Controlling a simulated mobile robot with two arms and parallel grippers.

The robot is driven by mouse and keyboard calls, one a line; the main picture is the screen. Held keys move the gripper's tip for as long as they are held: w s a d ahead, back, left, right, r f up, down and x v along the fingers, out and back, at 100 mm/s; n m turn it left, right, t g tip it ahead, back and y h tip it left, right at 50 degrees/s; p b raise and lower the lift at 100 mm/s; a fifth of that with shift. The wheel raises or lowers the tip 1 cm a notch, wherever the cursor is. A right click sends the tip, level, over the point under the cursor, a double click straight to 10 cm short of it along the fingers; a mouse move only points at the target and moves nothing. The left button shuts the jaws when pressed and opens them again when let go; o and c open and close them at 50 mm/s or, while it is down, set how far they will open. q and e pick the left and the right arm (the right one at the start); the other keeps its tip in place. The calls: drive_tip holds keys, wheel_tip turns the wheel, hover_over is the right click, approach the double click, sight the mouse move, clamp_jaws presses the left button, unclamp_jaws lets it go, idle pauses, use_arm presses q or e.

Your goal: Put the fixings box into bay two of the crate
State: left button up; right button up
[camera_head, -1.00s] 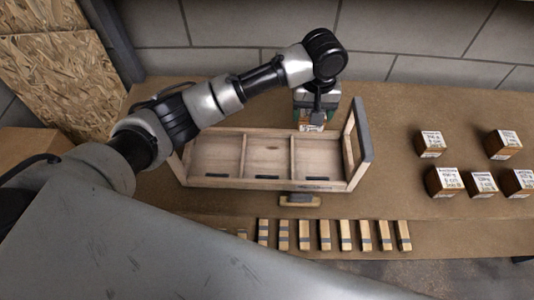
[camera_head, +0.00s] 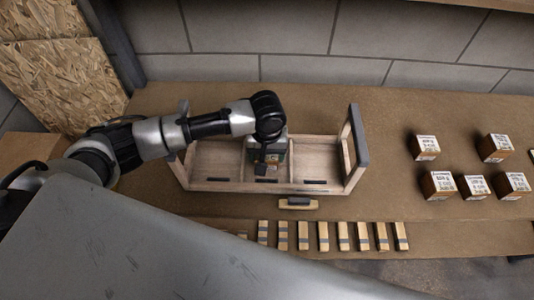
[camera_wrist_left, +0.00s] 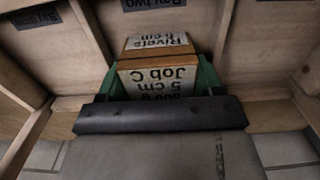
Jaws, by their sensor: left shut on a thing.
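The fixings box (camera_wrist_left: 160,72) is a small wooden box with white labels reading "Rivets", "5 cm" and "Job C" in the left wrist view. My left gripper (camera_wrist_left: 160,84) is shut on it, with green fingers on both sides. The crate (camera_head: 222,187) is a pale wooden tray with three bays. My left gripper (camera_head: 268,160) holds the box over or in its middle bay. A "Bay two" label (camera_wrist_left: 140,4) shows at the top of the wrist view, straight beyond the box. I cannot tell whether the box touches the bay floor. My right gripper is not in view.
Several labelled boxes (camera_head: 424,147) stand on the bench (camera_head: 390,110) to the right. A row of small wooden blocks (camera_head: 323,236) lies in front of the crate. The crate's raised right end (camera_head: 357,137) stands above its low walls. A block wall is behind.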

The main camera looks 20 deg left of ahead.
use_arm(q)
drive_tip(key=shift+f, duration=0.7)
drive_tip(key=shift+f, duration=0.1)
drive_tip(key=o, duration=1.2)
drive_tip(key=shift+o, duration=0.2)
wheel_tip(320, 180, up, 12)
drive_tip(key=shift+r, duration=0.1)
